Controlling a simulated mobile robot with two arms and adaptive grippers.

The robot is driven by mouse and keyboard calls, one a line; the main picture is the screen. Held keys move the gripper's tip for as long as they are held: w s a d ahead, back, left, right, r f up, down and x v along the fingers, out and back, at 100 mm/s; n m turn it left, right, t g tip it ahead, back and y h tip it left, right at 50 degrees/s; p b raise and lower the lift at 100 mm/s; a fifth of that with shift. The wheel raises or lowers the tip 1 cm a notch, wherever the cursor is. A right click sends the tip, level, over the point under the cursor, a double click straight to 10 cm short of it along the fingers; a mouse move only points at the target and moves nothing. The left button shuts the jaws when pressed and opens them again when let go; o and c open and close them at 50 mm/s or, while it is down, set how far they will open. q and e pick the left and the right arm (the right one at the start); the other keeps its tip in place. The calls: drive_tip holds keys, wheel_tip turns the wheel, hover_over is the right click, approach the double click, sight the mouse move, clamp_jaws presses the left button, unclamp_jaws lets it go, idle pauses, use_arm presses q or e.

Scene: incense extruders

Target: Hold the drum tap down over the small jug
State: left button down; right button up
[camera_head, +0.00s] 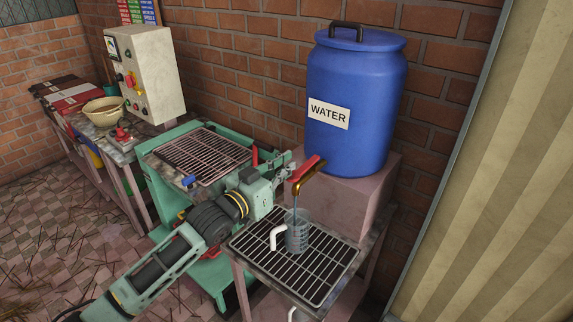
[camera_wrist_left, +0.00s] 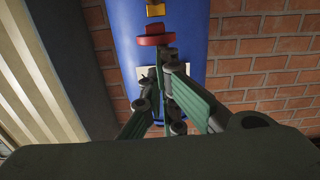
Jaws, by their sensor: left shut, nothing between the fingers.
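The blue drum (camera_head: 355,100) labelled WATER stands on a pinkish block. Its brass tap (camera_head: 309,175) has a red lever (camera_head: 306,167), which also shows in the left wrist view (camera_wrist_left: 153,41). The small grey jug (camera_head: 297,234), with a white handle (camera_head: 277,237), stands upright on the grate under the spout. A thin bluish stream shows between spout and jug. The jug's water level cannot be told. My left gripper (camera_head: 288,168) is shut and empty, its tips close beside the lever; contact cannot be told. It also shows in the left wrist view (camera_wrist_left: 164,68). My right gripper is out of view.
The black grate (camera_head: 313,270) around the jug is otherwise bare. A green machine with a second grate (camera_head: 202,156) stands to the left. A control box (camera_head: 146,75) and a bowl (camera_head: 103,110) are farther left. A brick wall stands behind the drum, a corrugated panel (camera_head: 490,200) at right.

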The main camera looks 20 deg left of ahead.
use_arm(q)
drive_tip(key=s+a+r+b, duration=0.1)
drive_tip(key=s+a+r, duration=0.1)
drive_tip(key=s, duration=0.3)
drive_tip(key=s+a+r+b, duration=0.1)
drive_tip(key=s+r, duration=0.1)
drive_tip(key=s, duration=0.3)
drive_tip(key=shift+a, duration=0.4)
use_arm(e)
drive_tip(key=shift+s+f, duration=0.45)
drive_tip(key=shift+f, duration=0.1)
use_arm(q)
drive_tip(key=shift+w+f, duration=0.1)
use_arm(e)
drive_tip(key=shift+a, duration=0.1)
